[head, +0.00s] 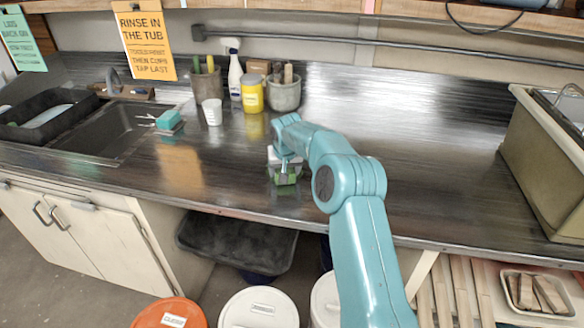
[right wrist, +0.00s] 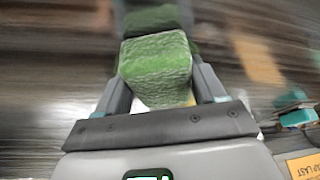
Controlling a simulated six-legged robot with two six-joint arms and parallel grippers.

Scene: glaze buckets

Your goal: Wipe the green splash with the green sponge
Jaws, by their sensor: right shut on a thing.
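My right gripper (head: 286,173) is shut on the green sponge (head: 288,179), just above or on the middle of the dark counter near its front edge. In the right wrist view, the textured green sponge (right wrist: 156,66) sits between the fingers of the same gripper (right wrist: 157,90). A darker green patch (right wrist: 150,18) lies beyond the sponge in that view. I cannot tell whether it is the splash or a reflection of the sponge. I cannot make out a separate green splash in the head view. My left gripper is not in view.
A sink (head: 105,130) is at the left, with a teal block (head: 168,120) beside it. A white cup (head: 212,112), a spray bottle (head: 235,75), a yellow jar (head: 252,93) and a grey pot (head: 284,95) stand behind. The right counter is clear up to a beige bin (head: 535,150).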

